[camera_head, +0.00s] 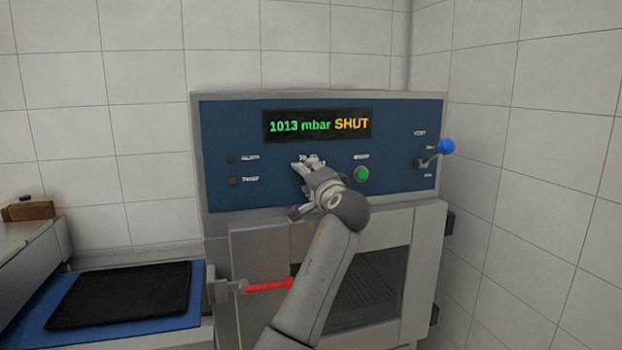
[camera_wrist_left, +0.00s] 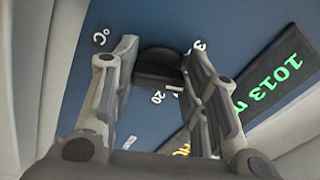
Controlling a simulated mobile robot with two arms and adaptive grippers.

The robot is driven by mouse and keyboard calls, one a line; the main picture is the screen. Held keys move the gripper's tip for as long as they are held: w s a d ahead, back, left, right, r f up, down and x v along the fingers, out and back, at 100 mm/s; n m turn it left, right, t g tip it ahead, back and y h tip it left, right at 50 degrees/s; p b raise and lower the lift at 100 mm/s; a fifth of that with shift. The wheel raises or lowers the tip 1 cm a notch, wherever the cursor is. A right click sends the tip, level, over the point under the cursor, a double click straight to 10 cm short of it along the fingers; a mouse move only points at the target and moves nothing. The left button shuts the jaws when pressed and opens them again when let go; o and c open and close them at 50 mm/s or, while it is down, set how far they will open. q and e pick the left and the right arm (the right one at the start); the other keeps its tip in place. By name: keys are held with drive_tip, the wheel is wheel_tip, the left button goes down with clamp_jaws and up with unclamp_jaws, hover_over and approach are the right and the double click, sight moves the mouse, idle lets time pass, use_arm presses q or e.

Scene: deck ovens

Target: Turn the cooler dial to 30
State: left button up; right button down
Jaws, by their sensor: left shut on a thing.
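The cooler dial (camera_wrist_left: 158,68) is a dark knob on the blue panel. In the left wrist view it sits between the two fingers of my left gripper (camera_wrist_left: 161,75), which is shut on it. A "20" and a "°C" mark show around the dial, and another number is partly covered by a finger. Which mark the dial points to is unclear. In the head view my left gripper (camera_head: 308,178) is at the middle of the panel (camera_head: 230,194) and hides the dial. My right gripper is not in view.
The display (camera_head: 318,125) above reads "1013 mbar SHUT". A green button (camera_head: 361,174) is close right of the gripper. A blue-knobbed lever (camera_head: 445,147) stands out at the panel's right. A red handle (camera_head: 268,286) is below. A black mat (camera_head: 125,295) lies at left.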

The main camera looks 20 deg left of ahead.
use_arm(q)
drive_tip(key=o, duration=1)
drive_tip(key=shift+a, duration=0.1)
drive_tip(key=v, duration=1.2)
drive_tip(key=shift+w, duration=0.1)
